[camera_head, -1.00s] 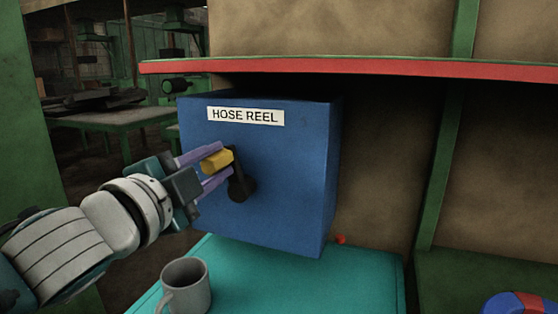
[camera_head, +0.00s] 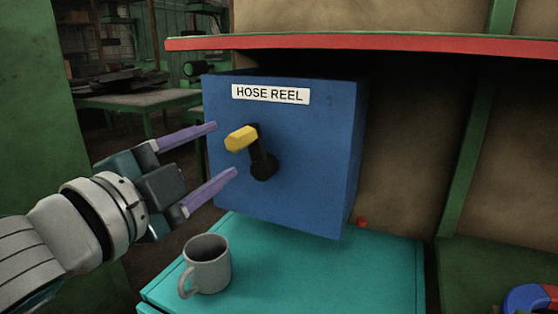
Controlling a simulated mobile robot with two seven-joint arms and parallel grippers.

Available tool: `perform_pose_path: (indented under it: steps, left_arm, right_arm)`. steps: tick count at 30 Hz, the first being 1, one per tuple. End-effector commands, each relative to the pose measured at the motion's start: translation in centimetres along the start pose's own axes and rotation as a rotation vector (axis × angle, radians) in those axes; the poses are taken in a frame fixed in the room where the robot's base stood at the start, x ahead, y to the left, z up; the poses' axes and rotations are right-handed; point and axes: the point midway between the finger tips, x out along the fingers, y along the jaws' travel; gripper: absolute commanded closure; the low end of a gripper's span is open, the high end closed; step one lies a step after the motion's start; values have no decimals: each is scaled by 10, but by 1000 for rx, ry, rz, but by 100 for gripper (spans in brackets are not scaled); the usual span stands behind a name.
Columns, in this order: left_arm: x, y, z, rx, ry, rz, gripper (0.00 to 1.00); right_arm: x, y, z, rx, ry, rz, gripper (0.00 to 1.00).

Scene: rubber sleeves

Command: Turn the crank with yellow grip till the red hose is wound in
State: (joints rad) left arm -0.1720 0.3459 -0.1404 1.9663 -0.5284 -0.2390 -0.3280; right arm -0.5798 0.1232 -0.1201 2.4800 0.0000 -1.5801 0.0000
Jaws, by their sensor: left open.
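The blue hose reel box (camera_head: 300,195) bears a white label reading "HOSE REEL". A black crank (camera_head: 262,160) sits on its front face, its arm pointing up and slightly left from the hub. The yellow grip (camera_head: 241,138) is at the crank's upper end. My left gripper (camera_head: 226,150) is open, its two purple fingers apart, just left of the grip and not touching it as far as I can see. A small red end (camera_head: 361,222), likely of the hose, shows at the box's lower right; no other hose is visible. My right gripper is not in view.
A grey mug (camera_head: 207,264) stands on the teal surface (camera_head: 330,275) below the box. A red-edged shelf (camera_head: 400,43) runs above the box. A blue and red round object (camera_head: 530,299) lies at the lower right.

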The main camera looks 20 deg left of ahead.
Motion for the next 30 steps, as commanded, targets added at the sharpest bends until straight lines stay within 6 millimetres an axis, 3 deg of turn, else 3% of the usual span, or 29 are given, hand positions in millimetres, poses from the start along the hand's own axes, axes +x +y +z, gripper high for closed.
perform_pose_path:
  steps: [3,9,30]
  left_arm:
    - [-19,1,0,0,0,1,35]
    - [-35,0,0,0,0,0,35]
    - [-36,0,0,0,0,-1,35]
  right_arm:
    - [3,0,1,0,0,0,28]
    - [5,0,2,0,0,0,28]
    - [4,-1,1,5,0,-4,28]
